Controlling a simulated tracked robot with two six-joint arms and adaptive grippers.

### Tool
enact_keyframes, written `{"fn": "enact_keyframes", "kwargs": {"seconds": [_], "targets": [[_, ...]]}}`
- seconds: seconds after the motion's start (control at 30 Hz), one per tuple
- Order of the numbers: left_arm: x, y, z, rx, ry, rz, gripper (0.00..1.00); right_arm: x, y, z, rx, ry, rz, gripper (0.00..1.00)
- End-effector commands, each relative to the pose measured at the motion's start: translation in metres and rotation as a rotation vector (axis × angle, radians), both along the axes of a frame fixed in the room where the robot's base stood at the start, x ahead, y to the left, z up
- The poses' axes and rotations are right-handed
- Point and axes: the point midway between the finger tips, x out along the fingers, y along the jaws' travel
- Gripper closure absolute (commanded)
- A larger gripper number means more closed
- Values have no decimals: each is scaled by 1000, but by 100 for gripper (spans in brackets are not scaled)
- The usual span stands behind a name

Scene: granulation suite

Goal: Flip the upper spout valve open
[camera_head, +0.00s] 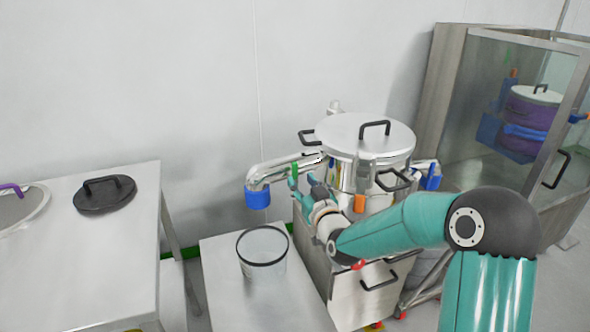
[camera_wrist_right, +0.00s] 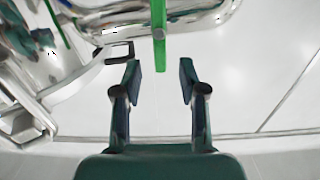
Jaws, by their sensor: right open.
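The steel spout pipe (camera_head: 275,172) leaves the left side of a lidded steel vessel (camera_head: 340,175) and bends down to a blue end (camera_head: 258,199). A thin green valve lever (camera_head: 295,171) stands by the pipe; it also shows in the right wrist view (camera_wrist_right: 159,45), hanging across the shiny pipe (camera_wrist_right: 190,22). My right gripper (camera_head: 303,186) is open beside the spout. In the right wrist view its two fingers (camera_wrist_right: 160,78) are apart, with the lever's tip just ahead, between their lines. Nothing is between the pads. My left gripper is not in view.
A clear bucket (camera_head: 263,267) with a dark rim stands on a low steel table (camera_head: 222,262) below the spout. A bench (camera_head: 100,255) with a black-handled lid (camera_head: 104,193) is at left. A glass-sided booth (camera_head: 500,110) is at right. My right arm crosses before the vessel.

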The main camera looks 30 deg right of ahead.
Motion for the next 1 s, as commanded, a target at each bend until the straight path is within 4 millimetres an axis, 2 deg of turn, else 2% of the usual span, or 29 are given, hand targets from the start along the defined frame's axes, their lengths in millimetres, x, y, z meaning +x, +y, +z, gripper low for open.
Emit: {"fn": "enact_keyframes", "kwargs": {"seconds": [0.1,0.3,0.5,0.73,0.77,1.0], "targets": [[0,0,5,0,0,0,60,24,-5,0,1,1,1,58],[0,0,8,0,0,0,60,49,-12,0,1,0,0,58],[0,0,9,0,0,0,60,58,-13,-1,1,2,1,58],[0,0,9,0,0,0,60,58,-13,-1,1,1,1,58],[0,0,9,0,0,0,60,58,-13,-1,1,1,1,60],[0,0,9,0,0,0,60,58,-13,-1,1,1,2,100]]}}
